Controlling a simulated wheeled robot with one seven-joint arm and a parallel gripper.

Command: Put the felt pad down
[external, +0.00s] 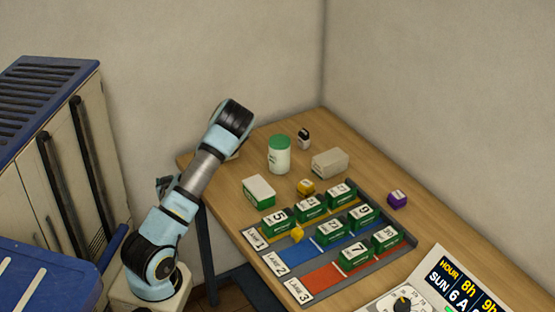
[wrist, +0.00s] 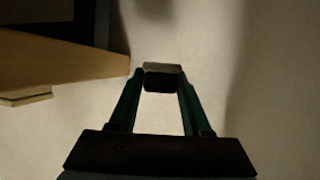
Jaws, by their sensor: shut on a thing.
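My gripper (wrist: 162,84) shows in the wrist view with its two green fingers shut on a small dark block with a paler grey-brown top face, which I take to be the felt pad (wrist: 162,77). The pad sits between the fingertips, with pale wall or floor behind it. It touches nothing else that I can see. In the external view my arm reaches up towards the back left corner of the table, and its wrist hides the gripper and the pad.
Bare wood lies around the jar.

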